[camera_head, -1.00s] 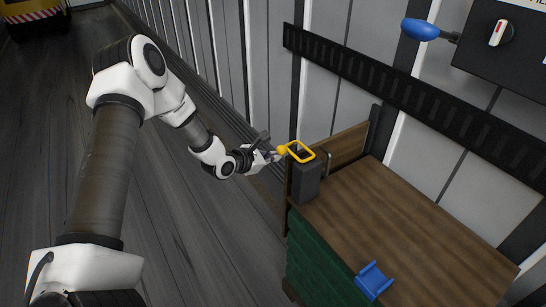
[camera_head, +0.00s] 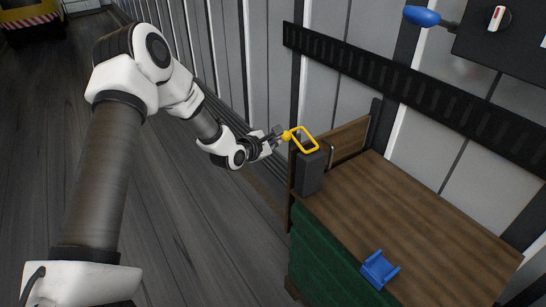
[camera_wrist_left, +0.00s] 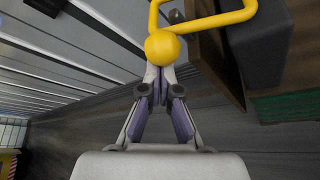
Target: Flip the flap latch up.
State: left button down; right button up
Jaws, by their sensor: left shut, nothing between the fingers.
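The flap latch is a yellow frame (camera_head: 316,144) with a yellow ball (camera_head: 287,135) at its near-left side. It is tilted up at the top of a dark grey block (camera_head: 310,177) at the bench's left end. In the left wrist view the yellow ball (camera_wrist_left: 162,48) and part of the yellow frame (camera_wrist_left: 213,21) show at the top. My left gripper (camera_head: 278,136) is shut and empty, its tips at the ball. In the wrist view the closed fingertips (camera_wrist_left: 162,76) meet the ball's lower edge and seem to touch it. My right gripper is out of view.
A wooden bench top (camera_head: 430,215) with a green front (camera_head: 325,255) lies to the right. A blue cradle-like holder (camera_head: 379,270) sits at its front edge. A dark slatted rail (camera_head: 420,95) runs along the wall. A blue handle (camera_head: 422,16) is above.

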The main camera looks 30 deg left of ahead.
pick_arm(q)
jog(key=d+r+m+t+y+b, duration=0.1)
jog(key=r+m+b, duration=0.1)
jog(key=b, duration=0.1)
jog(key=s+d+r+m+t+b, duration=0.1)
jog(key=d+r+m+t+b, duration=0.1)
jog(key=m+b, duration=0.1)
jog(key=d+r+m+t+y+b, duration=0.1)
jog(key=r+m+b, duration=0.1)
jog(key=m+b, duration=0.1)
jog(key=shift+s+d+t+y, duration=0.15)
jog(key=shift+s+t+y, duration=0.15)
jog(key=shift+s, duration=0.1)
jog(key=shift+s+d+r+m+t+b, duration=0.25)
jog(key=shift+d+r+m+b, duration=0.05)
jog(key=shift+d+m+b, duration=0.3)
jog(key=shift+s+d+r+m+t+b, duration=0.2)
jog(key=shift+d+r+m+t+b, duration=0.1)
jog(key=shift+d+m+b, duration=0.3)
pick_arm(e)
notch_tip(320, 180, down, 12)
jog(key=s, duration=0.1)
pick_arm(q)
jog(key=shift+a, duration=0.15)
